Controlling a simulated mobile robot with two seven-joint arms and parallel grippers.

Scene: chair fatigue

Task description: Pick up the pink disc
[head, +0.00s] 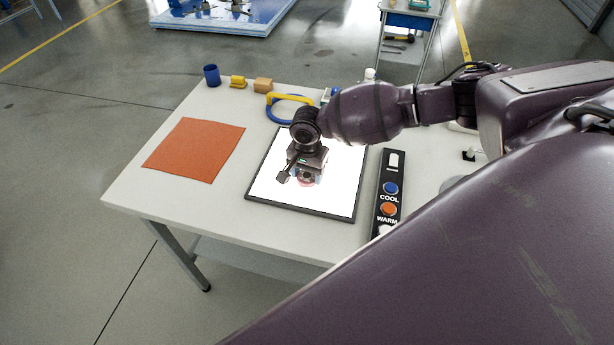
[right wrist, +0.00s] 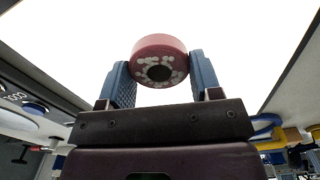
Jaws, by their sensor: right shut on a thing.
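The pink disc (right wrist: 160,60) shows in the right wrist view as a thick round piece with a dark centre hole and pale marks around it. It sits between the two blue fingers of my right gripper (right wrist: 160,78), which is shut on it. In the head view the right gripper (head: 305,181) is over the white lit panel (head: 335,195), and only a little of the disc (head: 305,183) shows beneath it. I cannot tell whether the disc touches the panel. My left gripper is not in view.
An orange mat (head: 195,149) lies on the table's left side. A blue cup (head: 212,75), a yellow piece (head: 238,82) and a tan block (head: 263,85) stand at the back edge. A control strip (head: 390,188) with blue and orange buttons lies right of the panel. The front-left table is clear.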

